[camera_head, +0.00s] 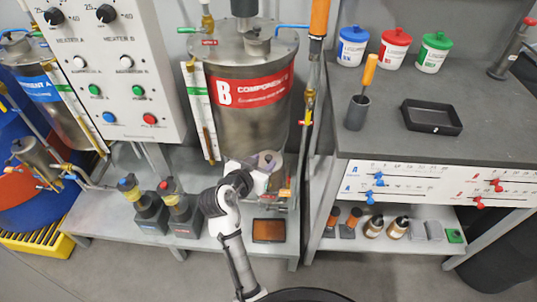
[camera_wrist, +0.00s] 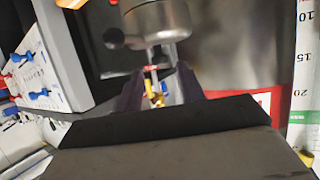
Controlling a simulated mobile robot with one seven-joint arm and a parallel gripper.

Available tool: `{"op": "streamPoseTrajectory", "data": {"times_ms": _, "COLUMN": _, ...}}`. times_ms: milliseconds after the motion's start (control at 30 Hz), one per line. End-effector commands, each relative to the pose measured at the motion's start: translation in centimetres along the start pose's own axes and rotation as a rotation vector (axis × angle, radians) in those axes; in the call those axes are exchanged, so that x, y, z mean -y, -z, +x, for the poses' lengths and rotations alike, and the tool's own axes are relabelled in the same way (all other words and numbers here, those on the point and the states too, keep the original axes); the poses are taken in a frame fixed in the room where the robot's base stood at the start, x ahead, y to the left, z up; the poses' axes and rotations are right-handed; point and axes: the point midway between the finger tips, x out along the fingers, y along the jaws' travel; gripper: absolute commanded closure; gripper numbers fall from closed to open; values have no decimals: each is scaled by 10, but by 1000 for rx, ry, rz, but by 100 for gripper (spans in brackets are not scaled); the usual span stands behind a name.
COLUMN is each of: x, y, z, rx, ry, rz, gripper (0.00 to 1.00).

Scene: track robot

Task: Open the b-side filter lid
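The B-side filter (camera_head: 270,160) is a small grey metal cylinder below the front right of tank B in the head view. Its rounded top is partly hidden by my gripper (camera_head: 255,172), which is right beside it on the left. In the wrist view, a metal cylinder (camera_wrist: 158,20), apparently the filter, hangs at the top centre, with a dark round knob on its left. My gripper (camera_wrist: 158,92) shows two dark fingers spread apart below it. A small yellow and red fitting shows between them, seemingly farther back. I cannot tell whether the fingers touch anything.
Tank B (camera_head: 250,120) with its red label stands directly behind my gripper. A vertical pipe (camera_head: 308,100) runs to the right of it. Two small pumps (camera_head: 165,207) and a brown tray (camera_head: 269,230) sit on the low bench. The grey workbench (camera_head: 470,130) is on the right.

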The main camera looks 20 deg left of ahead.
Motion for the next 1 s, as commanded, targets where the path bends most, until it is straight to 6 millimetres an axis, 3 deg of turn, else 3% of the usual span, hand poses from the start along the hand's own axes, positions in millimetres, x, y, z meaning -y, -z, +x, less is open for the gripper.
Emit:
{"op": "streamPoseTrajectory", "data": {"times_ms": 100, "x": 0, "y": 2, "z": 22, "rx": 0, "ry": -2, "rz": 1, "gripper": 61}}
{"op": "streamPoseTrajectory", "data": {"times_ms": 300, "x": 0, "y": 1, "z": 43, "rx": 0, "ry": 1, "rz": 0, "gripper": 61}}
{"op": "streamPoseTrajectory", "data": {"times_ms": 667, "x": 0, "y": 0, "z": 48, "rx": -1, "ry": 2, "rz": 0, "gripper": 61}}
{"op": "streamPoseTrajectory", "data": {"times_ms": 967, "x": 1, "y": 0, "z": 48, "rx": -1, "ry": 2, "rz": 0, "gripper": 99}}
{"op": "streamPoseTrajectory", "data": {"times_ms": 1000, "x": 1, "y": 0, "z": 48, "rx": -1, "ry": 2, "rz": 0, "gripper": 100}}
